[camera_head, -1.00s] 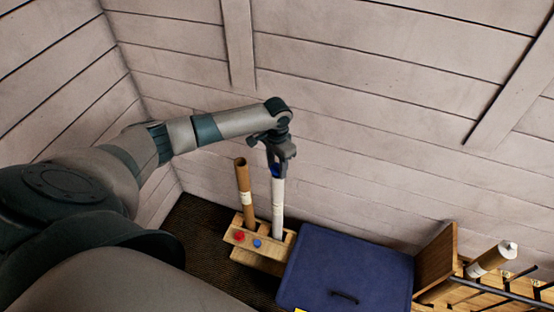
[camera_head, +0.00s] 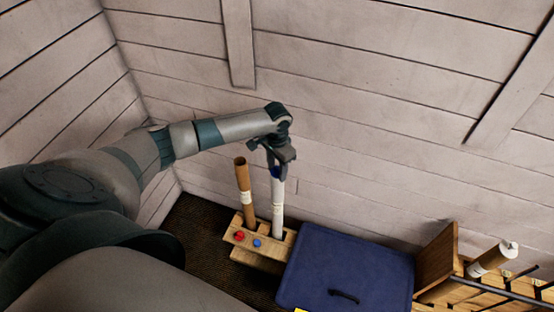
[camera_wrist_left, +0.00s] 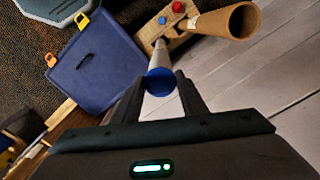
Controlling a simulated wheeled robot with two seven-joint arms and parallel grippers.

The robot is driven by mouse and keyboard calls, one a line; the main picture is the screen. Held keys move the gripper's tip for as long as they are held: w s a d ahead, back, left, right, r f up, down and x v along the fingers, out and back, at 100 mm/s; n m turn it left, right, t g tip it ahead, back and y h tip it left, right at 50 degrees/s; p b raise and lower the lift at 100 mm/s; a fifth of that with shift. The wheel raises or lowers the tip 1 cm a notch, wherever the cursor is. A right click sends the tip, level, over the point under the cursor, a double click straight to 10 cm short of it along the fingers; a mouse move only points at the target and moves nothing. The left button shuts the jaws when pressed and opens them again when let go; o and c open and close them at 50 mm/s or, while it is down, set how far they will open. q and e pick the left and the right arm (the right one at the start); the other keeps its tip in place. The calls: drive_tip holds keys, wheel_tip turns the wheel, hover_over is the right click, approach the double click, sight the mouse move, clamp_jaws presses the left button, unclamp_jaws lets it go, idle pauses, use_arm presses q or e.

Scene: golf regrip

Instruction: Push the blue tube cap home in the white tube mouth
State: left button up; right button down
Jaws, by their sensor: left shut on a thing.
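The white tube (camera_head: 278,208) stands upright in a wooden stand (camera_head: 262,262). My left gripper (camera_head: 277,170) is directly above its mouth, shut on the blue tube cap (camera_wrist_left: 159,82). In the head view only a sliver of blue (camera_head: 276,172) shows between the fingers and the tube top. In the left wrist view the cap sits between the fingertips, in line with the white tube (camera_wrist_left: 159,58) behind it. The cap hides the tube mouth, so I cannot tell how deep it sits. My right gripper is not in view.
An open brown tube (camera_head: 244,190) stands close to the left of the white tube. The stand carries a red knob (camera_head: 239,236) and a blue knob (camera_head: 257,243). A dark blue lidded box (camera_head: 345,265) is to the right. A plank wall is close behind.

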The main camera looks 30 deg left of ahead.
sight(277, 168)
use_arm(q)
drive_tip(key=o, duration=0.9)
drive_tip(key=shift+r, duration=0.15)
drive_tip(key=shift+r+b, duration=2.25)
drive_tip(key=shift+r, duration=6.3)
drive_tip(key=shift+f, duration=0.1)
